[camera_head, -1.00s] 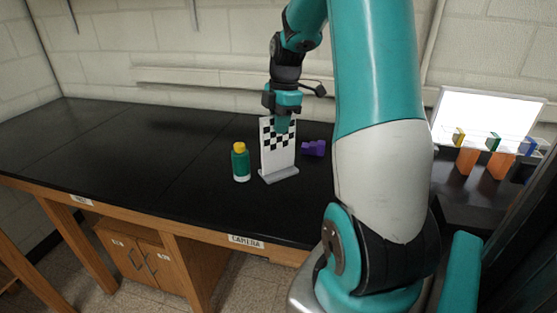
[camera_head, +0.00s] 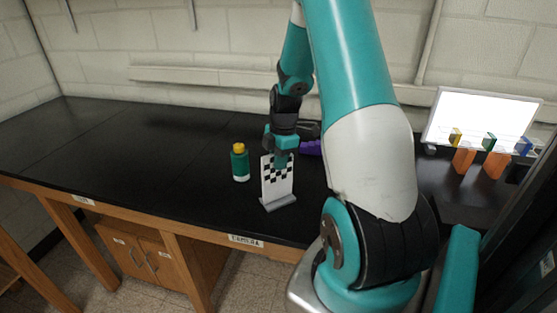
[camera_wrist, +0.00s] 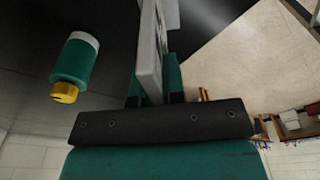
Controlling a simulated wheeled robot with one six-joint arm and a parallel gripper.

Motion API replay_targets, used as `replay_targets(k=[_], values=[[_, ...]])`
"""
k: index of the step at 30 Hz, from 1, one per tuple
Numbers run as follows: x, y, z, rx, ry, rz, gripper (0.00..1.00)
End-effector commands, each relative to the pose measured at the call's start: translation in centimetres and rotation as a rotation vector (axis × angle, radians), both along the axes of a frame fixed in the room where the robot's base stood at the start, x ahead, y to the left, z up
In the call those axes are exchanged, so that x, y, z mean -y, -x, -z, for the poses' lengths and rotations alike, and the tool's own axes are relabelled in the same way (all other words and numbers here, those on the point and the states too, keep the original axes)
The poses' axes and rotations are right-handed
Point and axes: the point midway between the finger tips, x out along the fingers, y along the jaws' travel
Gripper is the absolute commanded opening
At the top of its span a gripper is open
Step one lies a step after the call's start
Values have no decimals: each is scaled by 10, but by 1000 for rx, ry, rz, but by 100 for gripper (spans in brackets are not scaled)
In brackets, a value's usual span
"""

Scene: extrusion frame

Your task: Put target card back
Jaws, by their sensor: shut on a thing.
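The target card (camera_head: 276,190) is a white panel with a black checker pattern on a grey foot. It stands upright near the front edge of the black bench in the head view. My gripper (camera_head: 281,160) is shut on the card's upper part from above. In the wrist view the card (camera_wrist: 152,45) shows edge-on between the fingers of my gripper (camera_wrist: 154,82). Whether its foot touches the bench top I cannot tell.
A green bottle with a yellow cap (camera_head: 240,163) stands left of the card. A purple object (camera_head: 310,148) lies behind it, partly hidden by my arm. Orange blocks (camera_head: 464,160) and a bright white panel (camera_head: 482,118) are at right. The bench's left side is clear.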

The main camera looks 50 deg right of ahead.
Motion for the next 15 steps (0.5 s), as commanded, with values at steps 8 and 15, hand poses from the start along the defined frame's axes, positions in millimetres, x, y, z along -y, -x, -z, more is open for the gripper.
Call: replay_targets(k=[8,15], values=[[0,0,2,0,0,0,36],[0,0,-3,1,0,0,36]])
